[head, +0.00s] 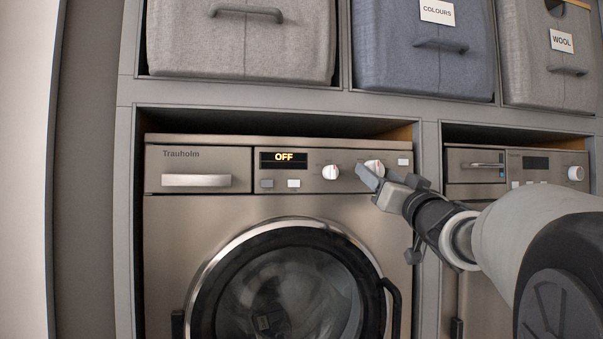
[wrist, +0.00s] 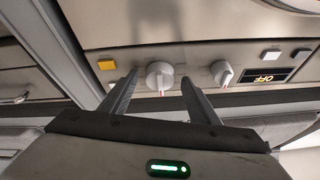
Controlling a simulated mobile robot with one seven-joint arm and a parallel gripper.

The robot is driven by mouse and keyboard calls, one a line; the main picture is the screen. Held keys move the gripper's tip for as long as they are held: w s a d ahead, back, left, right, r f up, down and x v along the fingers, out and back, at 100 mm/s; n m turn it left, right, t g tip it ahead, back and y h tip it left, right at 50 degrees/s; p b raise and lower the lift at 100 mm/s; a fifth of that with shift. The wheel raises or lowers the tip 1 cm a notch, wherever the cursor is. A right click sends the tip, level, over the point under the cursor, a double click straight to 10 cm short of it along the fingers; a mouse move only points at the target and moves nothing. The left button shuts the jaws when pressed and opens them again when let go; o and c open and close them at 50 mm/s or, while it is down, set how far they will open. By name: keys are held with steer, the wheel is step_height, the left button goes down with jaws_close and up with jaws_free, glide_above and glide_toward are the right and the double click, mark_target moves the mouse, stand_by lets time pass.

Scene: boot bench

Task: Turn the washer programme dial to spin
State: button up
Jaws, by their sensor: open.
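The left washer (head: 215,205) has a display (head: 284,160) reading OFF; it shows upside down in the wrist view (wrist: 267,76). Two white dials with red marks sit right of it: the left dial (head: 330,171) and the right dial (head: 377,164). I cannot read which is the programme dial. My gripper (head: 368,174) is at the right dial and partly covers it. In the wrist view, my open gripper (wrist: 159,80) has its fingers on either side of that right dial (wrist: 160,75), with gaps showing. The left dial (wrist: 222,73) is outside the fingers.
A second washer (head: 485,190) stands at the right, past a cabinet divider (head: 428,150). Small buttons (head: 294,183) sit below the display, and another (head: 404,161) is right of the dials. Fabric bins (head: 425,60) fill the shelf above.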

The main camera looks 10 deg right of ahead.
steer(key=shift+w, duration=0.1)
steer(key=shift+r, duration=0.1)
steer(key=c, duration=1.1)
steer(key=shift+o, duration=0.2)
steer(key=shift+n, duration=0.3)
